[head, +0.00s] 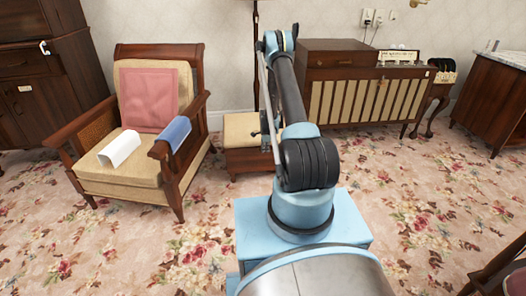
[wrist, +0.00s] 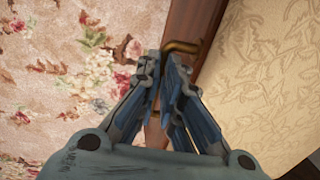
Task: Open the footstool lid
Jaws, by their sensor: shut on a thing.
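The footstool (head: 247,161) stands on the carpet beyond my arm, beside the armchair. It has a dark wooden body and a cream padded lid (head: 238,131), which looks flat and closed. My arm hides its right part. In the wrist view the patterned cream lid (wrist: 265,75) fills the right side, with the wooden side (wrist: 192,22) along its left edge. A curved brass handle (wrist: 184,46) sticks out from the wood. My gripper (wrist: 172,64) is at this handle, its fingertips close together and shut on it. The fingers hide part of the handle.
A wooden armchair (head: 160,92) with a pink cushion (head: 148,98), a white cloth (head: 119,148) and a blue cloth (head: 176,131) stands left of the footstool. A long cabinet (head: 345,100) stands behind to the right. Floral carpet (head: 420,190) is open at the right.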

